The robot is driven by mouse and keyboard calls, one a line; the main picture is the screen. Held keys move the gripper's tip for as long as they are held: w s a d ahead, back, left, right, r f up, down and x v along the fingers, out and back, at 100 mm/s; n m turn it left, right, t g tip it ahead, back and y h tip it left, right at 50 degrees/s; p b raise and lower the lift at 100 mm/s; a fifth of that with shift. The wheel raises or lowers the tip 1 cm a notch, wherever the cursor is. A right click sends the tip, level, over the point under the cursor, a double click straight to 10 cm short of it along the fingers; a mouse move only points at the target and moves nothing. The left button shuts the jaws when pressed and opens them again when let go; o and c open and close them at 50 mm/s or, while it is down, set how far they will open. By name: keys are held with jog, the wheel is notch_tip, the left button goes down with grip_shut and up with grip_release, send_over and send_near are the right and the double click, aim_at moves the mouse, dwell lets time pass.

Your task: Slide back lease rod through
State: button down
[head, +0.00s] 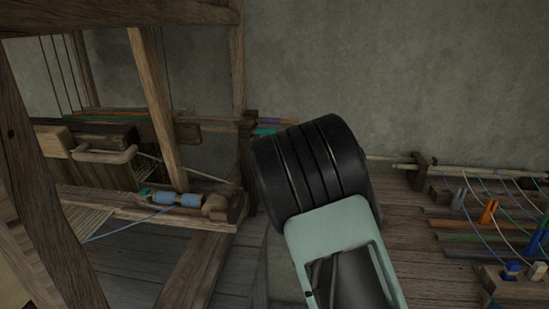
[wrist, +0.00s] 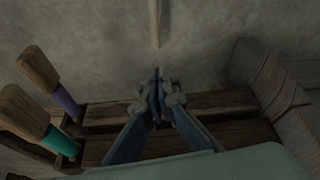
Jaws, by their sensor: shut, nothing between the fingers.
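My gripper (wrist: 160,98) is shut and empty in the wrist view, over dark wooden bars. In the head view my own arm hides its fingers. A pale thin rod (wrist: 154,22) stands end-on toward the fingertips at the top of the wrist view, with a gap between them. Two round wooden handles lie at its left, one with a purple collar (wrist: 68,100) and one with a teal collar (wrist: 60,140). I cannot tell for certain which of these is the back lease rod.
The wooden loom (head: 155,90) fills the left of the head view, with a blue-wound bobbin (head: 178,200) on its near beam. A stepped wooden block (wrist: 270,85) stands right of my gripper. A rack with coloured threads and pegs (head: 490,212) is at the right. Bare wall lies behind.

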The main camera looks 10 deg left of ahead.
jog(key=b+x, duration=0.1)
jog(key=x, duration=0.7)
jog(key=shift+w+d, duration=0.1)
jog(key=d+b, duration=0.2)
jog(key=d, duration=0.7)
jog(key=shift+s, duration=0.25)
